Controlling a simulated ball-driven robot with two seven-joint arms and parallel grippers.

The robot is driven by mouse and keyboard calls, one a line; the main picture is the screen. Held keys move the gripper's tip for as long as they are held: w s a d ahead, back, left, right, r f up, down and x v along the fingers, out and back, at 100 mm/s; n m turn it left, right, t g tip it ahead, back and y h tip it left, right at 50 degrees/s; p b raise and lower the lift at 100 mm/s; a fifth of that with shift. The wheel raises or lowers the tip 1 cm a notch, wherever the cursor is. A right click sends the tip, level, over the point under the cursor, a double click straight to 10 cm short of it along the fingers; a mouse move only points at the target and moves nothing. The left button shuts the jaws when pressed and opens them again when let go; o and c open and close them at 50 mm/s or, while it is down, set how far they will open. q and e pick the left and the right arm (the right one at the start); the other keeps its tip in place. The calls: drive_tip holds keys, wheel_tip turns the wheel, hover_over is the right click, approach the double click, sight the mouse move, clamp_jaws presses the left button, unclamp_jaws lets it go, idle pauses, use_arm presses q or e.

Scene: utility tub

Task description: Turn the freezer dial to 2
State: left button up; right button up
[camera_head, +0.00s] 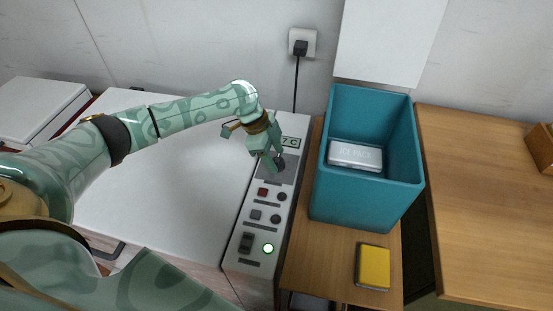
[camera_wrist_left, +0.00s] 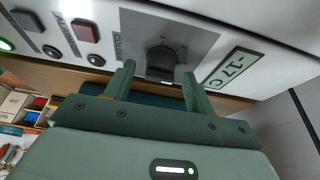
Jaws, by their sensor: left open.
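The freezer dial (camera_wrist_left: 162,58) is a dark round knob on a grey plate of the white control panel (camera_head: 237,262). In the head view the dial (camera_head: 281,162) is partly hidden by my left gripper (camera_head: 272,166). In the left wrist view my left gripper (camera_wrist_left: 158,70) is open, with one finger on each side of the dial's near edge. I cannot tell whether the fingers touch it. A display (camera_wrist_left: 233,68) beside the dial reads -17 C. My right gripper is not in view.
The panel also carries a red button (camera_head: 263,192), a dark rocker switch (camera_head: 246,243) and a lit green lamp (camera_head: 268,248). Right of it, a teal tub (camera_head: 365,205) holds an ice pack (camera_head: 355,155). A yellow box (camera_head: 373,267) lies in front of the tub.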

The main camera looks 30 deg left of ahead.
use_arm(q)
drive_tip(key=shift+w+d+f, duration=0.1)
drive_tip(key=shift+d+f, duration=0.1)
drive_tip(key=shift+f, duration=0.35)
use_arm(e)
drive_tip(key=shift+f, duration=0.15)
use_arm(q)
drive_tip(key=c, duration=1)
drive_tip(key=shift+r+p, duration=0.2)
drive_tip(key=shift+p, duration=0.15)
drive_tip(key=n+t+p, duration=0.1)
drive_tip(key=n+p, duration=0.2)
drive_tip(key=p, duration=0.3)
drive_tip(key=n+t+y+p, duration=0.1)
drive_tip(key=n+p, duration=0.3)
drive_tip(key=p, duration=0.2)
drive_tip(key=shift+s+d+r+n+t, duration=0.15)
drive_tip(key=shift+s+n+t, duration=0.05)
drive_tip(key=shift+n+t, duration=0.1)
drive_tip(key=shift+f+n+t+y+p, duration=0.3)
drive_tip(key=shift+n+y+p, duration=0.3)
drive_tip(key=shift+n+p, duration=0.65)
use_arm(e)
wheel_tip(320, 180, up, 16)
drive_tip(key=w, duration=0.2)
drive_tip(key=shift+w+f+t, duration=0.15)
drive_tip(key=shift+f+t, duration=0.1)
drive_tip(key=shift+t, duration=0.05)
